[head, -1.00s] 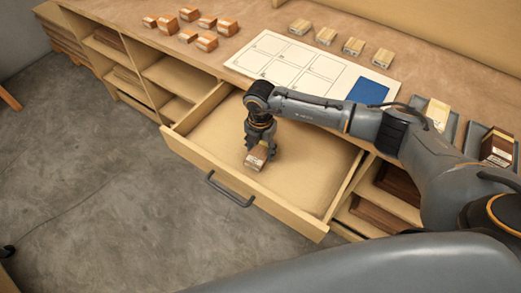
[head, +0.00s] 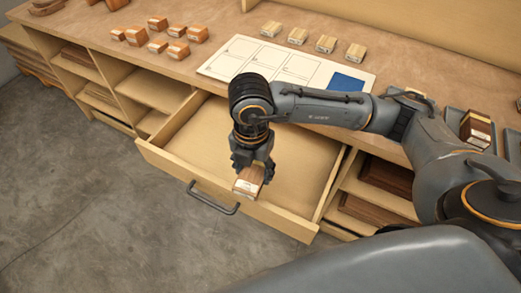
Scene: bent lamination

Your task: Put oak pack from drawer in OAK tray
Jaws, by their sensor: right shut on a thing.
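My right gripper (head: 254,167) points down and is shut on a small wood pack with a pale label, the oak pack (head: 248,184). It holds the pack up over the front part of the open drawer (head: 300,165). The drawer floor looks bare where it shows. Trays stand on the bench at the right. One grey tray (head: 456,116) holds a dark brown pack with a pale band. Another tray is mostly hidden behind my right arm. I cannot read any tray label, so I cannot tell which is the OAK tray. My left gripper is out of view.
Several orange-brown blocks (head: 157,23) sit at the back left of the bench, and several pale blocks (head: 297,36) at the back middle. A white board (head: 262,62) with outlined cells and a blue patch lies behind the drawer. Shelves with dark boards (head: 370,212) are right of the drawer.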

